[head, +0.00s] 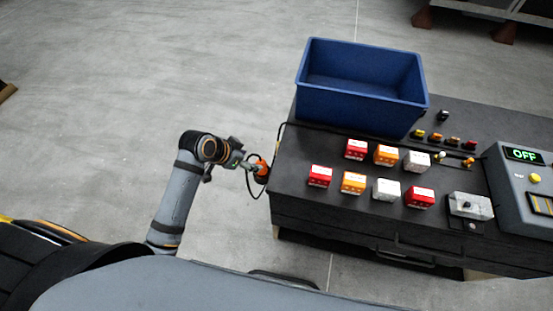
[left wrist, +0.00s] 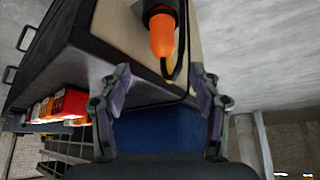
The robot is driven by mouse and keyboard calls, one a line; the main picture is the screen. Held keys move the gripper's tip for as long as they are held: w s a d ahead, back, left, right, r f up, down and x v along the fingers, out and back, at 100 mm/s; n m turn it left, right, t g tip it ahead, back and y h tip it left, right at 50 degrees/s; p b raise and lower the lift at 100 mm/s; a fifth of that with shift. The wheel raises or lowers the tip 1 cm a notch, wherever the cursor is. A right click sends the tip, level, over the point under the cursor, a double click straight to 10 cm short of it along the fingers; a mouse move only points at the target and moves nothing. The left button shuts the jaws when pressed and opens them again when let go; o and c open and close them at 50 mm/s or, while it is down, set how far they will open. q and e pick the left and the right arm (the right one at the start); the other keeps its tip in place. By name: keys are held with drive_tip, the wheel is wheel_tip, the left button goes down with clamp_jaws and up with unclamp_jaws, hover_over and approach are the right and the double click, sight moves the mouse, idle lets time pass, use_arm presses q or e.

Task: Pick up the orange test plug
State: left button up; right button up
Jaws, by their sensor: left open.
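The orange test plug (head: 262,170) is at the left side of the dark workbench (head: 300,203), with a black cable looping beside it. In the left wrist view the plug (left wrist: 163,38) hangs from a dark holder at the bench's end, ahead of my fingers and roughly centred between them. My left gripper (head: 252,168) is beside the plug in the head view. In the left wrist view my left gripper (left wrist: 158,85) has its two fingers spread apart with nothing between them. Whether a finger touches the plug I cannot tell. My right gripper is not in view.
A blue bin (head: 360,105) stands at the back of the bench. Several red, orange and white blocks (head: 353,182) sit in rows on the top. A grey console (head: 525,185) reading OFF is at the right.

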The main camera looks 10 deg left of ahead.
sight(258, 163)
use_arm(q)
drive_tip(key=x, duration=0.5)
drive_tip(key=shift+a, duration=0.3)
drive_tip(key=shift+d+f, duration=0.1)
drive_tip(key=shift+f, duration=0.1)
drive_tip(key=p+x, duration=0.1)
drive_tip(key=x, duration=0.3)
drive_tip(key=shift+w+d+f, duration=0.1)
drive_tip(key=shift+w+f, duration=0.05)
drive_tip(key=shift+f, duration=0.2)
drive_tip(key=shift+w+f, duration=0.1)
drive_tip(key=shift+c, duration=0.2)
drive_tip(key=c, duration=1.2)
clamp_jaws()
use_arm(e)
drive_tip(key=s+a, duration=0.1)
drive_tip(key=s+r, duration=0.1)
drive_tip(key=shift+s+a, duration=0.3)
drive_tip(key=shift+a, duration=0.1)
